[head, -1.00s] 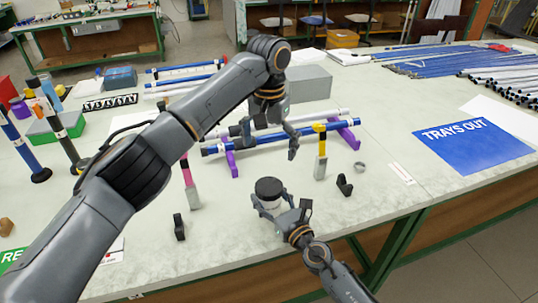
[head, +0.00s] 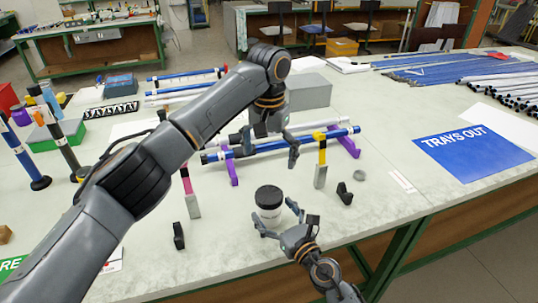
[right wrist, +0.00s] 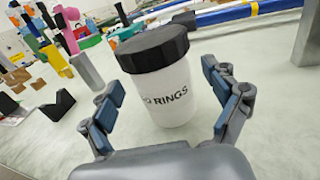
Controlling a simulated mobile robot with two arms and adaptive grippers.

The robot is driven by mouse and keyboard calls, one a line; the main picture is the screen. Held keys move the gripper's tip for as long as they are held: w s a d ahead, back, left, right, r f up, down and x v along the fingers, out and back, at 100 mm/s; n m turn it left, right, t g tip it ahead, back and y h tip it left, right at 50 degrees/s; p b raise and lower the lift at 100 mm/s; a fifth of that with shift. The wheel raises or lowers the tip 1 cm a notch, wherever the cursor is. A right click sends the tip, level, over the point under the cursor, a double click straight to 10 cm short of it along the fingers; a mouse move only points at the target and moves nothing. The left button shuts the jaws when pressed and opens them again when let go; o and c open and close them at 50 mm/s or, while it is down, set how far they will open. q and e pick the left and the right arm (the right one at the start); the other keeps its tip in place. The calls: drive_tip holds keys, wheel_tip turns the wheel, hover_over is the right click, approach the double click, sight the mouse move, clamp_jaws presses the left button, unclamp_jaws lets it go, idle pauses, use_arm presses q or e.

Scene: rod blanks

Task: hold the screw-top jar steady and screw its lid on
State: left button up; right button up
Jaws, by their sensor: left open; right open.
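The screw-top jar (head: 269,214) is white and stands upright on the table, with its black lid (head: 269,195) sitting on top. In the right wrist view the jar (right wrist: 178,107) bears the letters "G RINGS" and the lid (right wrist: 153,47) looks level on it; whether it is threaded tight I cannot tell. My right gripper (head: 279,222) is open in front of the jar, and its fingers stand apart on either side, with gaps to the jar. My left gripper (head: 270,150) is open and empty above the table, behind the jar near the rods.
Blue and white rods (head: 285,143) lie on purple supports (head: 232,170) behind the jar. Small black blocks stand at left (head: 179,236) and right (head: 344,193). A grey ring (head: 359,175) lies at right. A blue "TRAYS OUT" sign (head: 474,152) lies farther right.

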drive_tip(key=v, duration=0.9)
drive_tip(key=shift+s+d, duration=0.2)
drive_tip(key=shift+s, duration=0.05)
